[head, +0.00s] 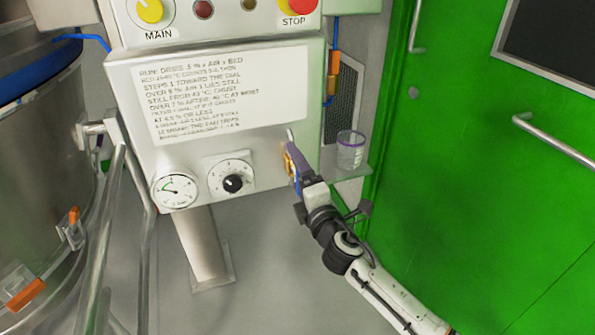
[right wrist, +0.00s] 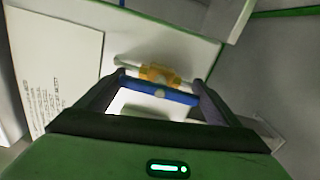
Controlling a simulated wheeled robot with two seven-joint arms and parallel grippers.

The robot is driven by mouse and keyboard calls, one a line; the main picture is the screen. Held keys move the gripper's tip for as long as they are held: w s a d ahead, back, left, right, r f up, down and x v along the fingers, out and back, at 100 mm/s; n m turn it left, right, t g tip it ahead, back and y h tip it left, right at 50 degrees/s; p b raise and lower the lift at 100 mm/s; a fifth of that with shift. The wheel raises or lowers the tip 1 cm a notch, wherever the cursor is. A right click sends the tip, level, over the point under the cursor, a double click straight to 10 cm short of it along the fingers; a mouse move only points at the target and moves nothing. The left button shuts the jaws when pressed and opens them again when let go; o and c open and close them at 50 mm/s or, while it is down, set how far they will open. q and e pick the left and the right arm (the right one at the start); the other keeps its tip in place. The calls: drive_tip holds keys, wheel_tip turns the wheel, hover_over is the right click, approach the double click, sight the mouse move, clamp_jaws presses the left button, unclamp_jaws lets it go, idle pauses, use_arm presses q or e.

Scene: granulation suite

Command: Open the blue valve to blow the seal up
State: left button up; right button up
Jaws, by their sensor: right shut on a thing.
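The blue valve has a brass body (right wrist: 158,74) and a blue lever (right wrist: 160,94). It sits on the right part of the grey panel's front, and the brass also shows in the head view (head: 288,163). My right gripper (head: 294,164) is at the valve. In the right wrist view its fingers are at the two ends of the blue lever, shut on it. The lever looks roughly in line with the short pipe through the valve. In the head view the fingers hide most of the lever. My left gripper is not in view.
The panel (head: 270,170) carries a pressure gauge (head: 175,191), a black dial knob (head: 233,183) and a printed sheet (head: 230,95). A clear cup (head: 350,150) stands on a small shelf right of the valve. A green door (head: 480,200) is at right, a steel vessel (head: 45,160) at left.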

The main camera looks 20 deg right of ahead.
idle(0.4)
drive_tip(key=o, duration=0.9)
drive_tip(key=shift+s, duration=0.15)
drive_tip(key=shift+s, duration=0.4)
drive_tip(key=s, duration=0.9)
drive_tip(key=shift+s+d+p, duration=0.15)
drive_tip(key=shift+d+p, duration=0.05)
drive_tip(key=shift+p, duration=0.2)
